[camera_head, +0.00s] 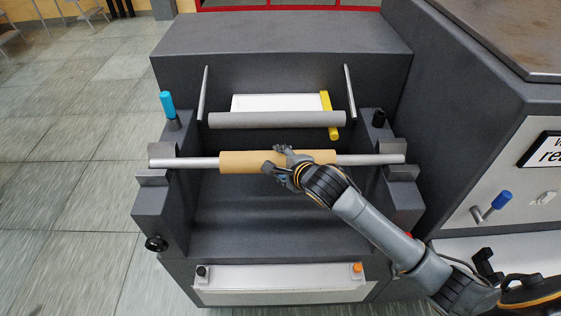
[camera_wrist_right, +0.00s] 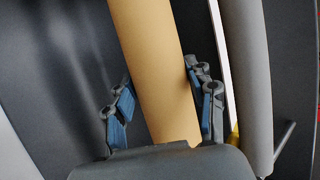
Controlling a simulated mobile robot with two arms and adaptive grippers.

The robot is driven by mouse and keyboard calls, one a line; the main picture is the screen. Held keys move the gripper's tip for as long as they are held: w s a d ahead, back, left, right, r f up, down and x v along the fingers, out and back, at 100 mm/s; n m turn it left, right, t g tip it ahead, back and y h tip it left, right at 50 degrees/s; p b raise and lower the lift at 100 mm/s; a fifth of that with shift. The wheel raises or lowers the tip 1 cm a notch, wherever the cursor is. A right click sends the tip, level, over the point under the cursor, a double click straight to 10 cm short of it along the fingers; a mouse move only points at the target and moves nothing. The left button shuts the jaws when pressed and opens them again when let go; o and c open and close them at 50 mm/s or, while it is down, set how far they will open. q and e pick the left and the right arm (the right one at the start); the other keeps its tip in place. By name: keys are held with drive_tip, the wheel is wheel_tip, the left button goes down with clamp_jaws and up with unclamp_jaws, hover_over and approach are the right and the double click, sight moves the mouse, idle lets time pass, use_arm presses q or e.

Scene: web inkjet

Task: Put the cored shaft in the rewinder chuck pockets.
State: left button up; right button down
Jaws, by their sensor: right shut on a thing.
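The cored shaft is a silver bar (camera_head: 368,159) with a tan core (camera_head: 245,161) around its middle. It lies level across the rewinder, its ends at the left chuck pocket (camera_head: 160,162) and the right chuck pocket (camera_head: 400,172). Whether the ends are fully seated I cannot tell. My right gripper (camera_head: 283,160) is shut on the tan core near its middle. In the right wrist view the core (camera_wrist_right: 152,60) runs between the two blue-padded fingers (camera_wrist_right: 163,105). My left gripper is not in view.
A grey roller (camera_head: 275,119) on two side arms lies behind the shaft, with a yellow part (camera_head: 328,115) at its right. A cyan handle (camera_head: 167,104) stands by the left pocket. A black knob (camera_head: 156,243) is at the front left. A dark cabinet (camera_head: 480,110) bounds the right.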

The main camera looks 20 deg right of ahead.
drive_tip(key=c, duration=0.6)
unclamp_jaws()
use_arm(q)
drive_tip(key=shift+s+f, duration=0.1)
drive_tip(key=shift+s, duration=0.65)
use_arm(e)
drive_tip(key=shift+o, duration=0.7)
drive_tip(key=shift+s, duration=0.1)
drive_tip(key=shift+r, duration=0.1)
use_arm(q)
drive_tip(key=shift+w+f, duration=0.15)
drive_tip(key=shift+f, duration=0.05)
use_arm(e)
drive_tip(key=v, duration=1.2)
